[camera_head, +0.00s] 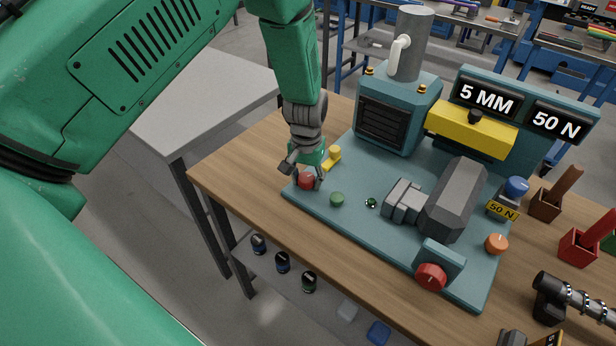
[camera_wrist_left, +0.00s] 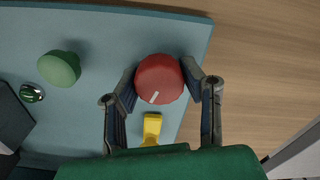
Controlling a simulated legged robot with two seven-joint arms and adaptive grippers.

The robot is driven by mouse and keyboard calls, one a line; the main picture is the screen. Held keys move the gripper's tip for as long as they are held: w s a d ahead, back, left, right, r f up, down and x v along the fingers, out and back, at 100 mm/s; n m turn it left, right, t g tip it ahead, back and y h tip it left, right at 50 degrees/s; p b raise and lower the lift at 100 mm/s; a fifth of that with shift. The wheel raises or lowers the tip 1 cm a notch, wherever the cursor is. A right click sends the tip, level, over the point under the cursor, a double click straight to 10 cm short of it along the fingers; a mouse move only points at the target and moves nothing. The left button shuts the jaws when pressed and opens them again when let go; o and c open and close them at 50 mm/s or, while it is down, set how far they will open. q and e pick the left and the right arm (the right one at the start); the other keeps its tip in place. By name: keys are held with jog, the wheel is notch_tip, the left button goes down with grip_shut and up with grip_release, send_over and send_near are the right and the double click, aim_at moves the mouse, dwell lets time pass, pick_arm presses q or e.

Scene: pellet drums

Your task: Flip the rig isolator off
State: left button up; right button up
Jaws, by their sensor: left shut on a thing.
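A round red knob with a short white mark (camera_wrist_left: 159,79) sits near the left corner of the teal rig plate (camera_head: 400,264). It also shows in the head view (camera_head: 306,181), partly covered by my fingers. My left gripper (camera_head: 304,174) reaches down over it and is shut on it, one finger on each side in the left wrist view. The white mark points toward the lower left there. A yellow lever (camera_wrist_left: 152,127) stands close beside the knob. I see no label naming the isolator. My right gripper is not in view.
A green button (camera_head: 337,199) and a small green lamp (camera_head: 371,203) are right of the gripper. Another red knob (camera_head: 431,276) is on a front block. A grey motor (camera_head: 455,200) and signs reading "5 MM" and "50 N" stand behind.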

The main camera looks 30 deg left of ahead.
aim_at(307, 177)
pick_arm(q)
jog(key=shift+s+f+n+p, duration=0.1)
jog(key=shift+s+n+p, duration=0.05)
jog(key=shift+n, duration=0.85)
jog(key=shift+s+f+n+p, duration=0.1)
jog(key=shift+n+p, duration=0.05)
jog(key=shift+n, duration=0.85)
jog(key=o, duration=1.1)
jog(key=shift+o, duration=0.2)
jog(key=shift+w+r, duration=0.1)
jog(key=shift+w+r, duration=0.1)
jog(key=shift+r, duration=0.1)
notch_tip(307, 177, up, 12)
jog(key=shift+f, duration=0.25)
